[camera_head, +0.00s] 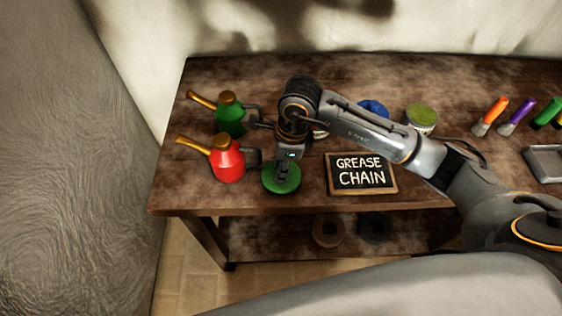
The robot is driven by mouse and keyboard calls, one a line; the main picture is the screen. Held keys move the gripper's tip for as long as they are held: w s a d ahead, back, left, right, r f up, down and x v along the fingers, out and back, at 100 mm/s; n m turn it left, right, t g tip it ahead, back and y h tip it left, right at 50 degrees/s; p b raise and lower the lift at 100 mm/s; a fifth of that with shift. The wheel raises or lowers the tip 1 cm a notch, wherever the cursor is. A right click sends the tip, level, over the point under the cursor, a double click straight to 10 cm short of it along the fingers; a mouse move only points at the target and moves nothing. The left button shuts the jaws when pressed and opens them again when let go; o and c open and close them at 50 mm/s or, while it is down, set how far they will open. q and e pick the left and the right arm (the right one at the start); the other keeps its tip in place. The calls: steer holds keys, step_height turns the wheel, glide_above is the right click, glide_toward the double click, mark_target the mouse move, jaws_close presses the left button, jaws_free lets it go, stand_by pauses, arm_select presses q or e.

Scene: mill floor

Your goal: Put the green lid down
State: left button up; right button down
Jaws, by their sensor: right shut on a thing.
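The green lid (269,184) is a round green disc near the front edge of the wooden table, left of the sign. My right gripper (284,182) reaches down from above and is shut on the lid. Whether the lid touches the tabletop or is held just above it I cannot tell. The gripper hides the middle of the lid. My left gripper is not in view.
A red oil can (228,162) stands close left of the lid, with a green oil can (230,116) behind it. A sign (362,174) reading "GREASE CHAIN" lies to the right. A green-topped tin (420,117), a blue item (373,107) and brushes (490,117) are farther back.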

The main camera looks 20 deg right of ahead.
steer(key=shift+w+d+f+p, duration=0.25)
steer(key=shift+w+f+p, duration=0.2)
steer(key=shift+w, duration=0.25)
steer(key=shift+f, duration=0.3)
steer(key=shift+f+b, duration=0.2)
steer(key=shift+b, duration=0.1)
steer(key=c, duration=1.1)
jaws_free()
steer(key=shift+r, duration=0.1)
